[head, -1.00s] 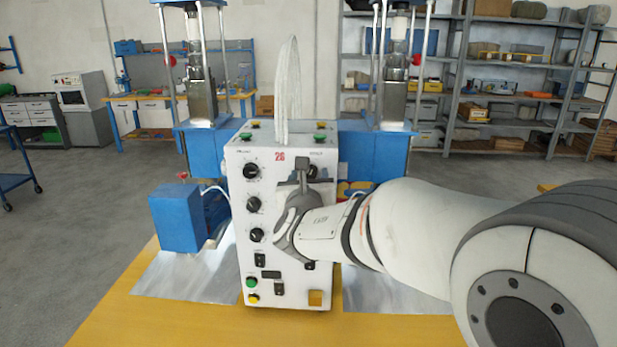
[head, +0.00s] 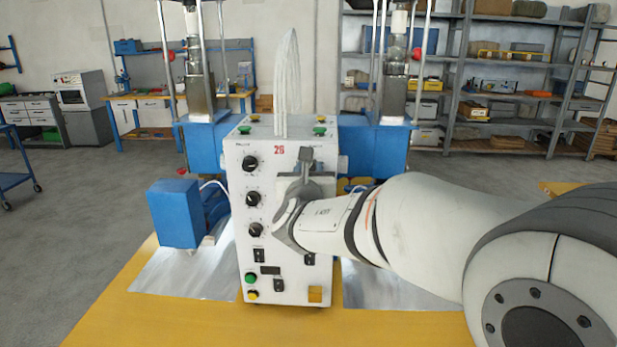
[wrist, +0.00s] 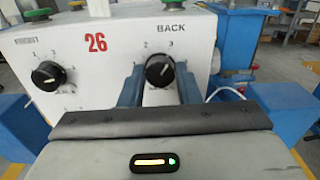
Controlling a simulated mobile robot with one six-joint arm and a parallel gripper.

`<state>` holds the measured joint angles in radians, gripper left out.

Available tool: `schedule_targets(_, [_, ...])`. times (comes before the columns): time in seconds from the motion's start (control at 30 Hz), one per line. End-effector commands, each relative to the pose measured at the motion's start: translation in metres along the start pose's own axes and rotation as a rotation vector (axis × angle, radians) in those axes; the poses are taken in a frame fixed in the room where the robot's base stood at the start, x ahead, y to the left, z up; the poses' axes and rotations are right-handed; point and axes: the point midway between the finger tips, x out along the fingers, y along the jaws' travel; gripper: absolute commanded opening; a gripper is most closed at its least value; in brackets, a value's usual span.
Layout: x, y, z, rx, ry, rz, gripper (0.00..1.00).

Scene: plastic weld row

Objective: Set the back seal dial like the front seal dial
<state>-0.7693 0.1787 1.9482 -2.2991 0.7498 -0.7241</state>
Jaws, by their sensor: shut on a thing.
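The white control box (head: 285,255) stands upright with two columns of black dials. In the wrist view, the front dial (wrist: 46,74) is at left under the FRONT label, in the top row. The back dial (wrist: 159,70) is at right under the BACK label. Its pale pointer tilts to the upper right, near the 3; the front dial's exact setting is too small to read surely. My gripper (wrist: 159,82) is shut on the back dial, a blue finger on each side. In the head view, my gripper (head: 305,165) hides much of the right column. The captions under the dials are unreadable.
Lower left dials (head: 253,198), switches and a green button (head: 250,278) share the panel. A blue unit (head: 175,213) stands left of the box.

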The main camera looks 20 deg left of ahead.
Motion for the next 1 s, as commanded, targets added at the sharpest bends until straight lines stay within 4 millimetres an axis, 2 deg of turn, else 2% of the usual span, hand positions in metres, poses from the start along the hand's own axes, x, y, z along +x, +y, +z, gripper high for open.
schedule_targets(0.03, [-0.0004, 0.0007, -0.0053, 0.028, -0.005, 0.002, 0.07])
schedule_targets(0.37, [-0.0004, 0.0003, -0.009, 0.307, -0.005, 0.003, 0.07])
schedule_targets(0.7, [-0.0003, -0.0005, -0.0065, 0.607, -0.004, 0.002, 0.07])
schedule_targets(1.0, [-0.0002, -0.001, -0.0034, 0.785, -0.002, 0.002, 0.07])
